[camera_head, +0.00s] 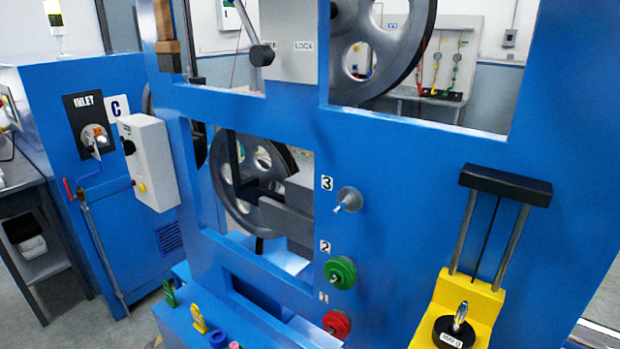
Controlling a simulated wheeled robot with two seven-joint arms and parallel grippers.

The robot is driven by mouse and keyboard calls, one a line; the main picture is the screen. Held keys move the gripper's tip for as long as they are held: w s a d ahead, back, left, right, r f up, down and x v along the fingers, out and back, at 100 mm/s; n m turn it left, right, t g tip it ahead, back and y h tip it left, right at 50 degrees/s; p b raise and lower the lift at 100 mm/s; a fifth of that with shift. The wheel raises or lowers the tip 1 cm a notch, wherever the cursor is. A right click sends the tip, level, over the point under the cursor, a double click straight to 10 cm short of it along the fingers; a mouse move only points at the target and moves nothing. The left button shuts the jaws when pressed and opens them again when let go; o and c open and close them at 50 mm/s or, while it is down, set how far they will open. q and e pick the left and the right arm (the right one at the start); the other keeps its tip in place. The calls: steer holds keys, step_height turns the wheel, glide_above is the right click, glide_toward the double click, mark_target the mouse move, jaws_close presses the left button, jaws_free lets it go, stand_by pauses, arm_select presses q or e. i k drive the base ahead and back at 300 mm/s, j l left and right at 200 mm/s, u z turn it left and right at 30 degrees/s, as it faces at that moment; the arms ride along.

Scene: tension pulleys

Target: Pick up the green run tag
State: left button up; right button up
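A small green upright piece (170,293), which looks like a tag, stands on the blue ledge at the lower left of the blue machine frame. A similar yellow piece (200,319) stands just to its right. A round green knob-like piece (340,272) is on the machine's front face beside the label 2. The picture does not show which green piece is the run tag. Neither of my grippers is in view.
A red round piece (337,323) sits beside label 1, and a bare metal peg (348,199) beside label 3. A blue piece (218,339) stands on the ledge. A yellow block (480,302) with metal rods is at right. A grey control box (148,163) juts out at left.

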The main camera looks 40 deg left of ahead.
mark_target(170, 300)
steer(key=u, duration=2.2)
steer(key=i+j+z, duration=0.1)
steer(key=z, duration=0.3)
steer(key=j+z, duration=0.15)
steer(key=z, duration=0.25)
steer(key=i+j+z, duration=0.1)
steer(key=z, duration=0.35)
steer(key=j+z, duration=0.3)
steer(key=j, duration=0.55)
steer(key=j+z, duration=0.3)
steer(key=j, duration=0.55)
steer(key=k+j+z, duration=0.1)
steer(key=j+z, duration=0.2)
steer(key=j, duration=0.55)
